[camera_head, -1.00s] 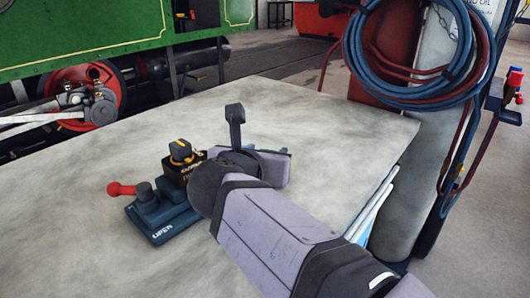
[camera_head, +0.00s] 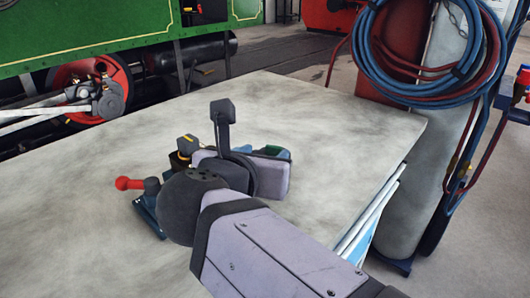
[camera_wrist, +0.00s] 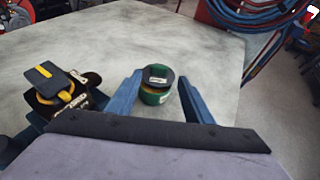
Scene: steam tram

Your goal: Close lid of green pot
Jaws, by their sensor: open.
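The green pot (camera_wrist: 153,97) shows in the wrist view, with a dark top bearing a pale label and a yellow band below it. I cannot tell whether the lid is fully shut. My gripper (camera_wrist: 160,74) is open, with its blue fingers on either side of the pot. I cannot tell whether they touch it. In the head view my gripper (camera_head: 266,150) is low over the table, and my wrist hides most of the pot; only a bit of green (camera_head: 271,149) shows.
A black box with a yellow-marked knob (camera_wrist: 56,84) stands left of the gripper. A blue base with a red-handled lever (camera_head: 130,184) sits beside it, partly hidden by my arm. The grey table (camera_head: 330,120) is clear towards the back and right. Hoses (camera_head: 375,45) hang beyond its right edge.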

